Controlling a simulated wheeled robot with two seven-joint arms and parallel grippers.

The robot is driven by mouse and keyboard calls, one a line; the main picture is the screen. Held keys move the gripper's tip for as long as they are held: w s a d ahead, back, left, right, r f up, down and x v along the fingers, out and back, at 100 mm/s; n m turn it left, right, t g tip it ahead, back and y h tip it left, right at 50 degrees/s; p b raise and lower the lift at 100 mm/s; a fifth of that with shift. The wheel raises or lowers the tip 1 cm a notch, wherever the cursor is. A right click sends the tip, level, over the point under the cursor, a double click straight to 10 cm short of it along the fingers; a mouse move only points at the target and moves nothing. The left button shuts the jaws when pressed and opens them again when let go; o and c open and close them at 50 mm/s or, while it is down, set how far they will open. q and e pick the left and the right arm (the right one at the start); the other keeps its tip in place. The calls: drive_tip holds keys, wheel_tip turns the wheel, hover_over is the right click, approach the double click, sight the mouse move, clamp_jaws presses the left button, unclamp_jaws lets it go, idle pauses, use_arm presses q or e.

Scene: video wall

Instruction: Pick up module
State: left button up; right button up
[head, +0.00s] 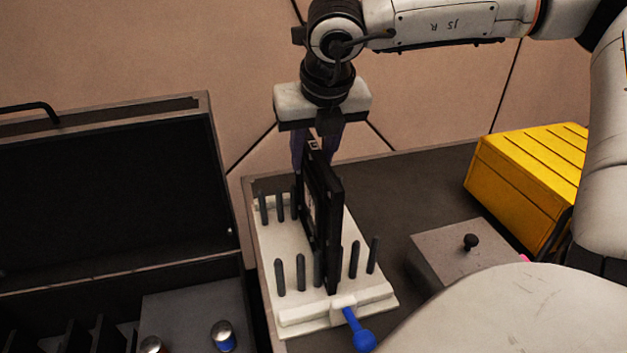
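The module (322,215), a thin black panel, stands upright on edge between dark pegs on a white rack (295,238) in the head view. My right gripper (316,150) points down at the module's far upper end, with its purplish fingers around the top of that end. The module's top corner shows between the fingers. Whether the fingers press on it or stand a little apart from it is too small to tell. My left gripper is not in view.
A blue-knobbed handle (359,331) sticks out at the rack's front. An open black case (110,190) stands at left. A yellow box (530,180) and a grey box with a black knob (470,242) stand at right. Dark tabletop (400,190) is bare behind the grey box.

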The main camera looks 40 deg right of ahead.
sight(314, 202)
drive_tip(key=x, duration=0.3)
drive_tip(key=shift+s+a+f, duration=0.1)
drive_tip(key=shift+s+f, duration=0.05)
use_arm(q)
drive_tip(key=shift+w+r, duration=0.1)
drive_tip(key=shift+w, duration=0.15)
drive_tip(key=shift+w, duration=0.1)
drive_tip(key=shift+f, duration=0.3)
use_arm(e)
drive_tip(key=shift+f, duration=0.15)
drive_tip(key=shift+b, duration=0.5)
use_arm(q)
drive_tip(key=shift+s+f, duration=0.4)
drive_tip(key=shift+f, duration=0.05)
use_arm(e)
drive_tip(key=shift+f, duration=0.1)
use_arm(q)
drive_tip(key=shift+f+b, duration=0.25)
drive_tip(key=shift+b, duration=0.05)
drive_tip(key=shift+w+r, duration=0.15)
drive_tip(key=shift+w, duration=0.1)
